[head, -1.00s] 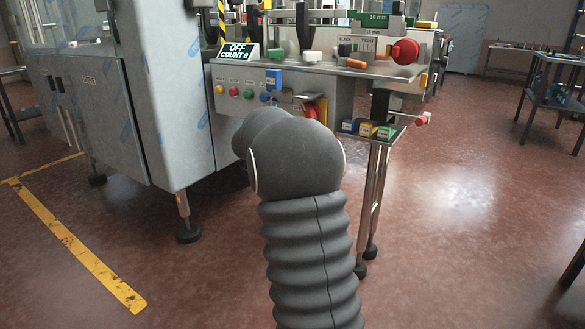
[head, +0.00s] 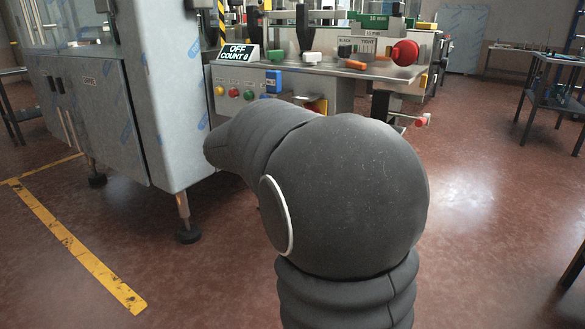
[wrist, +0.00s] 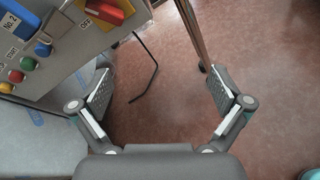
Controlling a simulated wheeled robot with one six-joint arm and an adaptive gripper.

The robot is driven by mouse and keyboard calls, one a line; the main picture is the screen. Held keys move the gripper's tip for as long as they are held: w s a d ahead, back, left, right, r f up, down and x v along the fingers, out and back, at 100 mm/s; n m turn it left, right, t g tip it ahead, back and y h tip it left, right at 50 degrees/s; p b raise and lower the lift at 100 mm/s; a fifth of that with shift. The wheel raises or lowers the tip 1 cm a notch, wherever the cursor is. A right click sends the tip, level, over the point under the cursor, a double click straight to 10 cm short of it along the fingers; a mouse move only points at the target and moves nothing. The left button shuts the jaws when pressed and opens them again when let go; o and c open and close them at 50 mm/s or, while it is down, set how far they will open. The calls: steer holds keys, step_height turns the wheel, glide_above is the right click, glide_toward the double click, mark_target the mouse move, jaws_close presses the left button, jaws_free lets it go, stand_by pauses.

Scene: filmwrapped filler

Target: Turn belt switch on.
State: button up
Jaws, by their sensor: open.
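A rotary switch with a red handle on a yellow plate (wrist: 108,12) sits at the top of the wrist view, with the word OFF beside it. I take it for the belt switch. In the head view only a strip of its yellow plate (head: 317,105) shows above my arm. The display (head: 238,53) on the machine reads OFF, COUNT 0. My gripper (wrist: 165,88) is open and empty in the wrist view, with floor between its fingers. It is apart from the switch, which lies beyond the left finger. In the head view my arm hides the gripper.
Green, red and yellow buttons (wrist: 16,76) and a blue No. 2 tag (wrist: 18,18) are on the same panel. A metal table leg (wrist: 190,30) stands ahead of the right finger. A red knob (head: 405,52) is on the bench above.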

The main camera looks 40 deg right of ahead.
steer(key=s+a+f+m+y, duration=0.2)
steer(key=s+a+m+y, duration=0.1)
steer(key=s, duration=0.4)
steer(key=shift+a+f+m+g, duration=0.15)
steer(key=shift+a+m+g, duration=0.15)
steer(key=shift+a+m, duration=0.55)
steer(key=shift+a, duration=0.1)
